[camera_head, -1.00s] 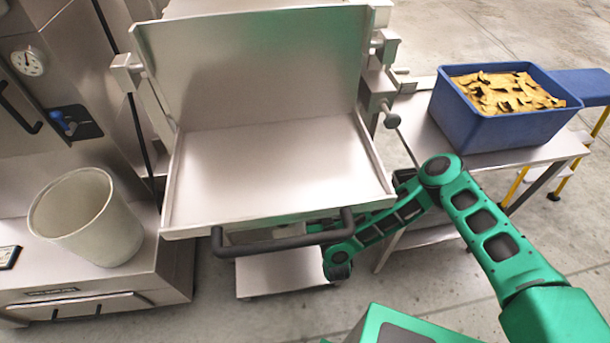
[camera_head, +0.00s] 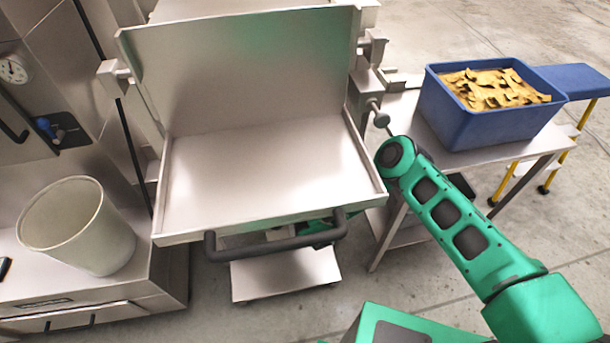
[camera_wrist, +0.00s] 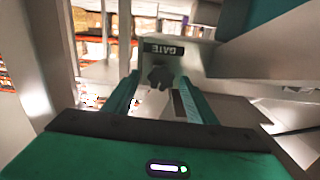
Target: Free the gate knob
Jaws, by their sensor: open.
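The gate knob (camera_wrist: 159,77) is a small dark lobed knob in the wrist view. It sits on a pale metal housing just below a dark label plate (camera_wrist: 163,49) whose "GATE" lettering reads turned round. My gripper (camera_wrist: 157,92) is open, and its two green fingers point toward the knob. The knob appears between the fingertips; I cannot tell whether they touch it or how deep it lies between them. In the head view the knob and fingers are hidden under the steel tray, with a bit of green (camera_head: 316,232) showing behind its handle.
The steel tray (camera_head: 265,175) with its dark bar handle (camera_head: 278,240) overhangs my forearm. A blue crate (camera_head: 490,125) of yellowish pieces stands on a steel table at right. A pale bucket (camera_head: 75,225) stands at left. Metal walls flank my gripper closely in the wrist view.

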